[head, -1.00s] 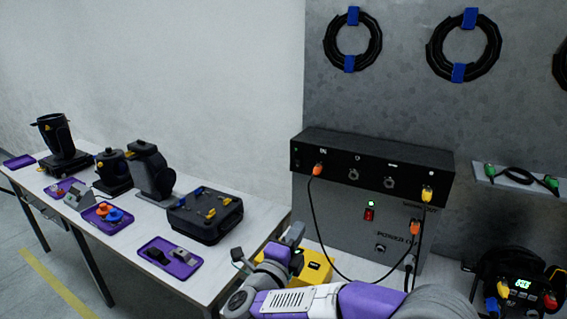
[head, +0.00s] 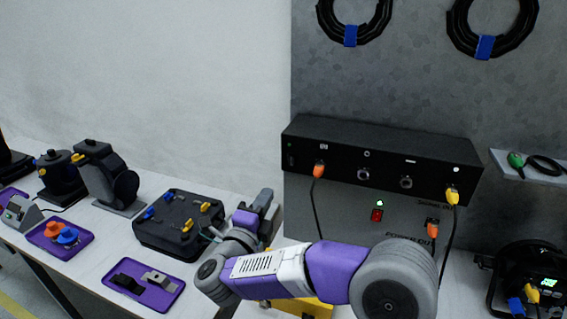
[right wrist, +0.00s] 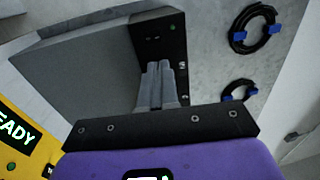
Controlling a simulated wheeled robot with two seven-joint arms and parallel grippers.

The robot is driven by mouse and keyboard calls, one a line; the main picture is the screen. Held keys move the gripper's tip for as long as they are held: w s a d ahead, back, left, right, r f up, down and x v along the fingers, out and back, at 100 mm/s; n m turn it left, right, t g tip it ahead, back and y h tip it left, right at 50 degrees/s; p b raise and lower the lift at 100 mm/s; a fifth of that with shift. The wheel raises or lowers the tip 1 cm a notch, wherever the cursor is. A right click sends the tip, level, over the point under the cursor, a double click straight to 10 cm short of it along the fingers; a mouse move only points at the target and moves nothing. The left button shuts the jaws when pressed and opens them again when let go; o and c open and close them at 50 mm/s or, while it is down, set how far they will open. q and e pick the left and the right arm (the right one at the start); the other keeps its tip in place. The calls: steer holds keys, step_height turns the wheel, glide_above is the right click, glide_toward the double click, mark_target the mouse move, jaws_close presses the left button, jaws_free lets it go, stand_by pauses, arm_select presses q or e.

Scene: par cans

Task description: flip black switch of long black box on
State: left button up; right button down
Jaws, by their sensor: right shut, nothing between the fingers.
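The long black box (head: 380,165) is mounted along the top of a grey cabinet, with a row of sockets on its front. Small markings show at its left end, but the black switch is too small to make out, so its position cannot be told. The right wrist view shows that end of the black box (right wrist: 158,38) close up, with a small green light. My right gripper (head: 266,200) is shut and empty, in front of and below the box's left end; its fingertips (right wrist: 160,70) overlap the box in the wrist view. My left gripper is not in view.
Orange (head: 319,171) and yellow (head: 453,193) plugs with hanging cables sit in the black box. The grey cabinet (head: 335,210) has a lit red switch. A yellow case is partly behind my arm. A white table (head: 210,270) at left holds a black case and purple trays.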

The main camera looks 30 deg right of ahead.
mark_target(289, 156)
arm_select(q)
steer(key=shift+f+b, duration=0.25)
steer(key=shift+b, duration=0.05)
arm_select(e)
steer(key=x, duration=1.3)
steer(key=shift+w+d, duration=0.25)
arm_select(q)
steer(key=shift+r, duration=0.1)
arm_select(e)
steer(key=shift+r, duration=0.1)
